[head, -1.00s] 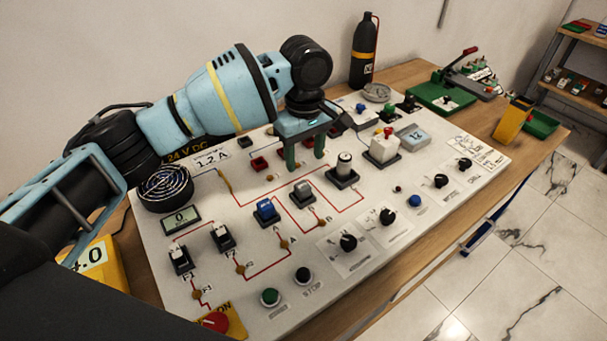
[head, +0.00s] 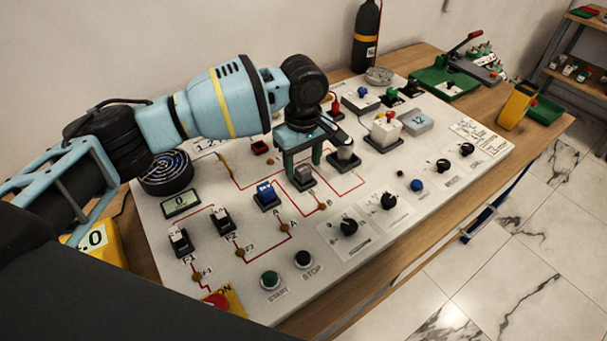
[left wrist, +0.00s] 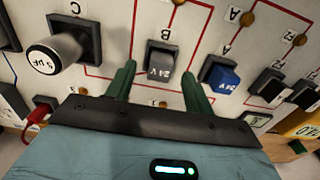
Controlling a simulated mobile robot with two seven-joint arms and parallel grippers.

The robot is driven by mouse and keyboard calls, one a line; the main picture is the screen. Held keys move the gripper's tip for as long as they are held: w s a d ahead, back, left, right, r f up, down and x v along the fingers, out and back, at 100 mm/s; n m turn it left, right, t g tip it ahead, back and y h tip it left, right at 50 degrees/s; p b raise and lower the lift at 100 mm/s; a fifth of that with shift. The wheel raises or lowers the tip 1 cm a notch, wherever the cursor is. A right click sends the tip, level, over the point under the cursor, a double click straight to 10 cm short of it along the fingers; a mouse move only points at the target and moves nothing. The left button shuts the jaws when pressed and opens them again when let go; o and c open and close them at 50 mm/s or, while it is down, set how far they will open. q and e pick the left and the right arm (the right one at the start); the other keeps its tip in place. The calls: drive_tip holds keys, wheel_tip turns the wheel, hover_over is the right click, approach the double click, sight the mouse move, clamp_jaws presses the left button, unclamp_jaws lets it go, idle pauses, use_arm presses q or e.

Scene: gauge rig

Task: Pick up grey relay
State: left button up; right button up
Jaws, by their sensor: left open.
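The grey relay (head: 304,175), a small block marked 24V, sits in its dark socket at position B on the white panel (head: 330,262). In the left wrist view the relay (left wrist: 161,62) shows just ahead of the two green fingers, roughly centred between them. My left gripper (head: 302,165) is open and empty, pointing down, with its fingers close above and behind the relay. Contact cannot be seen. My right gripper is not in view.
A blue relay (head: 266,192) stands in socket A to the left. A silver cylinder marked µF (left wrist: 55,52) stands in socket C on the other side, close to the fingers. Knobs such as a black one (head: 348,227) lie nearer the front.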

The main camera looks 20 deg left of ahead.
sight(302, 172)
use_arm(q)
drive_tip(key=shift+f, duration=0.45)
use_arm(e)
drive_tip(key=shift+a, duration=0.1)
use_arm(q)
drive_tip(key=c, duration=1.1)
drive_tip(key=shift+r, duration=0.1)
